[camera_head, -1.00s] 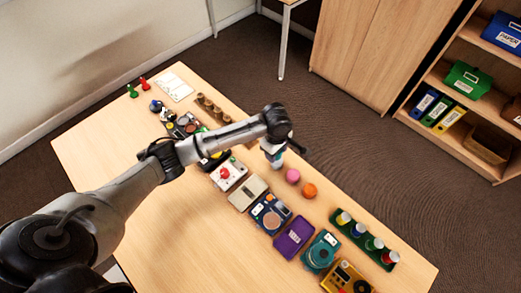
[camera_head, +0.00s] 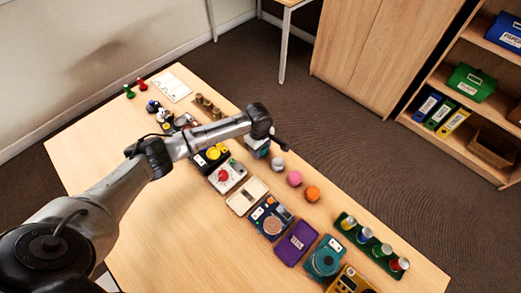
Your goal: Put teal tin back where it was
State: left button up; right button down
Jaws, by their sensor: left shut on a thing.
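My left gripper (camera_head: 257,144) points down beside the far long edge of the table. It is shut on a small teal thing, which I take to be the teal tin (camera_head: 263,154); only a little of it shows below the fingers. A grey round piece (camera_head: 278,163) stands just to the right of it, followed by a pink one (camera_head: 294,178) and an orange one (camera_head: 312,194) in a row. I cannot tell whether the tin touches the table. My right gripper is out of view.
A row of devices runs along the table, including a red-and-white box (camera_head: 227,176), a purple case (camera_head: 297,242) and a teal device (camera_head: 325,260). A green rack (camera_head: 353,236) with several capped bottles stands at the right. The near part of the table is clear.

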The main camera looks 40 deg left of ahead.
pick_arm(q)
jog(key=shift+f, duration=0.4)
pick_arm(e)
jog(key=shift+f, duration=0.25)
pick_arm(q)
jog(key=shift+r, duration=0.1)
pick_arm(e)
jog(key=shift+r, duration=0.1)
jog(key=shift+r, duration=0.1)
pick_arm(q)
jog(key=o, duration=0.9)
jog(key=shift+f, duration=0.2)
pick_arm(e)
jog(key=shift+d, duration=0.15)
pick_arm(q)
jog(key=shift+o, duration=0.2)
